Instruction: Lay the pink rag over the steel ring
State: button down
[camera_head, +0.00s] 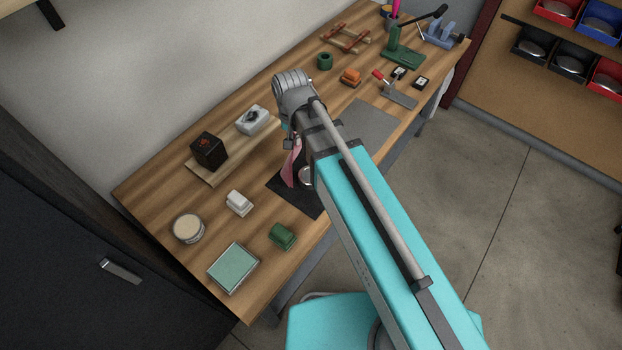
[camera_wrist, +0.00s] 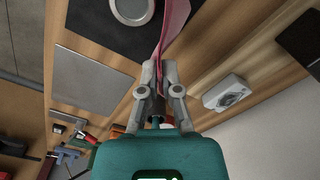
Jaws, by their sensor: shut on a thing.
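The pink rag (camera_head: 290,166) hangs down from my gripper over the black mat (camera_head: 287,190). In the wrist view the rag (camera_wrist: 173,27) runs out from between the fingertips of my gripper (camera_wrist: 160,66), which is shut on it. The steel ring (camera_head: 305,177) lies on the black mat, partly hidden behind my arm. In the wrist view the ring (camera_wrist: 132,10) is cut by the top edge, just left of the rag. The rag hangs beside the ring in the picture; I cannot tell whether they touch. The fingertips are hidden by my arm in the head view.
A wooden board with a dark box (camera_head: 209,151) and a white device (camera_head: 253,120) stands behind the mat. A white block (camera_head: 239,203), a green block (camera_head: 282,237) and a round tin (camera_head: 188,228) stand nearer. A grey plate (camera_head: 371,122) lies beyond the mat.

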jog(key=s+d+f+b, duration=0.1)
jog(key=d+f+b, duration=0.2)
jog(key=d, duration=0.1)
jog(key=d+f+b, duration=0.4)
jog(key=s+d+f+b, duration=0.1)
jog(key=d+f+b, duration=0.2)
jog(key=d, duration=0.1)
jog(key=shift+s+d+f, duration=0.1)
jog(key=shift+s+f, duration=0.2)
jog(key=shift+s+d+f+b, duration=0.1)
jog(key=shift+d+f+b, duration=0.35)
jog(key=shift+d+b, duration=0.25)
jog(key=shift+c, duration=2)
grip_release()
